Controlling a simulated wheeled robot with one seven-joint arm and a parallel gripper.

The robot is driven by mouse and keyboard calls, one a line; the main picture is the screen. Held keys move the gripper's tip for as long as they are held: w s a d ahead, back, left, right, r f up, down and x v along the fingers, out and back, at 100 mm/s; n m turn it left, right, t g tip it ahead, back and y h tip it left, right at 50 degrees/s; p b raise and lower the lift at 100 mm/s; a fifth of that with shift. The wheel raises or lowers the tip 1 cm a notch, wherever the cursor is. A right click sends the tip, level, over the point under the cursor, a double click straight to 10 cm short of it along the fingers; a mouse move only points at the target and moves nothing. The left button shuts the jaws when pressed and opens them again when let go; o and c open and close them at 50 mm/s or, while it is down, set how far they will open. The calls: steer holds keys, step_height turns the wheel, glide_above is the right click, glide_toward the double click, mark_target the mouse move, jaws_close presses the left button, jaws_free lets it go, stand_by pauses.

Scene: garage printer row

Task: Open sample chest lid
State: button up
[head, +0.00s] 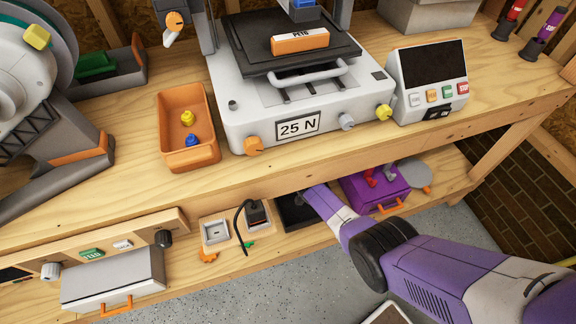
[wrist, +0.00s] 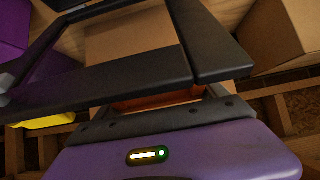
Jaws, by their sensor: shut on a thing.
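Two boxes have orange handles: a purple chest (head: 362,205) on the lower shelf, with red and grey things on top, and a low white chest (head: 125,272) at lower left. Both look closed. I cannot tell which is the sample chest. My arm reaches under the bench edge to a black tray-like thing (head: 291,216), left of the purple chest; my gripper's tips are hidden there. In the wrist view, dark bars (wrist: 110,84) cross in front of my purple palm, with an orange-brown strip (wrist: 155,99) behind. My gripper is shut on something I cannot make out.
The bench front edge (head: 300,167) overhangs my arm's end. A socket box with a black cable (head: 240,222) stands left of the black thing. Above are a printer (head: 235,115), an orange bin (head: 173,160) and a screen unit (head: 430,75). Cardboard (wrist: 290,30) shows at right in the wrist view.

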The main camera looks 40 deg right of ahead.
steer(key=shift+s+f, duration=0.3)
steer(key=shift+f, duration=0.1)
steer(key=o, duration=1.9)
steer(key=shift+o, duration=0.5)
steer(key=shift+w, duration=0.1)
steer(key=shift+r, duration=0.1)
steer(key=p+v, duration=0.5)
steer(key=v, duration=0.1)
steer(key=shift+r, duration=0.3)
steer(key=shift+s+a+r+p, duration=0.15)
steer(key=shift+s+r+p, duration=0.15)
steer(key=shift+s+p, duration=0.3)
